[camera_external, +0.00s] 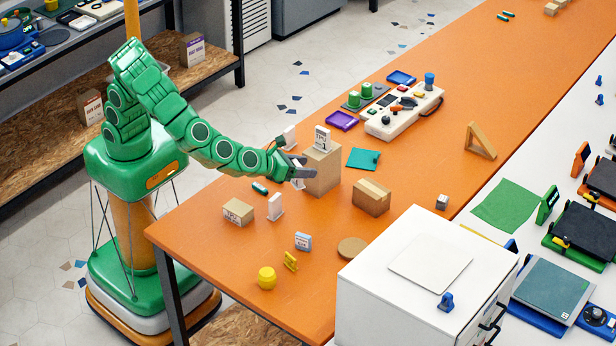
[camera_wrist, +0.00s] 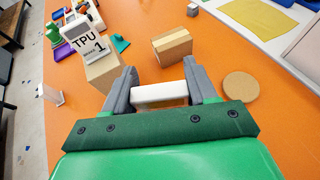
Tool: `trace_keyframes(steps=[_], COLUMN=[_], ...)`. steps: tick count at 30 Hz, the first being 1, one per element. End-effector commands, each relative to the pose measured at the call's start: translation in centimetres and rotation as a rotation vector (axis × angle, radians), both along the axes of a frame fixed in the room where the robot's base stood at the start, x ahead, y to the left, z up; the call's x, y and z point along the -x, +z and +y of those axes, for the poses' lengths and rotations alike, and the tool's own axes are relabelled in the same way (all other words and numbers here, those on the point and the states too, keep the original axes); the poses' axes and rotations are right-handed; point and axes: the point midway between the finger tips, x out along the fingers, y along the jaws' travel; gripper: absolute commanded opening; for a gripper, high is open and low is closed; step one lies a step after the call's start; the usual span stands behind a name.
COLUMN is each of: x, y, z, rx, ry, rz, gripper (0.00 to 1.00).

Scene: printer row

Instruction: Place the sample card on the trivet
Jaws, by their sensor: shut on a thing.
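My gripper (camera_external: 303,174) is shut on a white card-like piece (camera_wrist: 158,94), which spans the gap between the two grey fingers in the wrist view (camera_wrist: 162,92). I see it nearly edge-on, so any print on it is hidden; it looks like the sample card. In the external view the gripper is above the orange table, in front of a tall cardboard box, and mostly hides the piece. The trivet, a round cork disc (camera_external: 352,248), lies flat and bare on the table, apart from the gripper. It is right of the fingers in the wrist view (camera_wrist: 240,86).
A "TPU 1" card (camera_external: 322,138) stands on the tall box (camera_external: 321,168). A white cabinet (camera_external: 370,300) is beyond the trivet.

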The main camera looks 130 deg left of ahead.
Motion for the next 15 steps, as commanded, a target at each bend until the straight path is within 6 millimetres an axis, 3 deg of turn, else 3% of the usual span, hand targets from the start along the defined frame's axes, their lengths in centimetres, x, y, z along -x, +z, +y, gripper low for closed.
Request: trace_keyframes(steps=[3,6,15], x=[-3.1,-4.8,-6.6], y=[0.6,0.5,-0.1], z=[-0.3,-0.8,-1.6], rx=[-0.005,-0.005,-0.004], ry=[-0.128,-0.220,-0.333], rz=[-0.001,0.000,0.000], gripper=[0.28,0.28,0.28])
